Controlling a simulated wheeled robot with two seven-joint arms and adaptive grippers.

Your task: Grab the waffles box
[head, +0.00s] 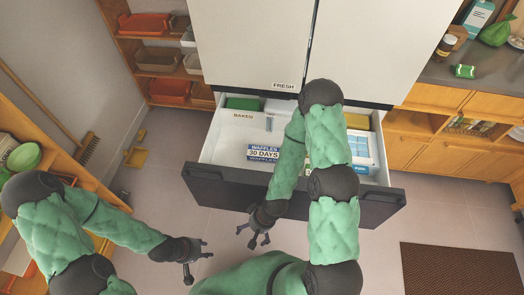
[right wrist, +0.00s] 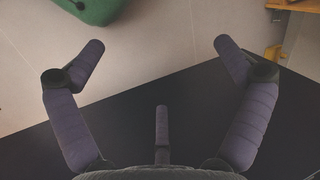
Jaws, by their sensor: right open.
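The waffles box (head: 263,153), white with blue "WAFFLES 30 DAYS" lettering, lies in the open freezer drawer (head: 215,178) in the head view. My right forearm passes over the drawer and hides part of what lies right of the lettering. My right gripper (head: 253,238) is open and empty, in front of the drawer front and apart from the box. In the right wrist view its fingers (right wrist: 160,62) are spread above the dark drawer front and the floor. My left gripper (head: 198,261) looks open and empty, over the floor left of the right one.
The drawer also holds a green item (head: 243,103), a light "BAKED" package (head: 240,125) and a blue-and-white package (head: 361,150). Shelves (head: 150,55) stand at the left and a counter (head: 480,70) at the right. A brown mat (head: 460,270) lies at lower right.

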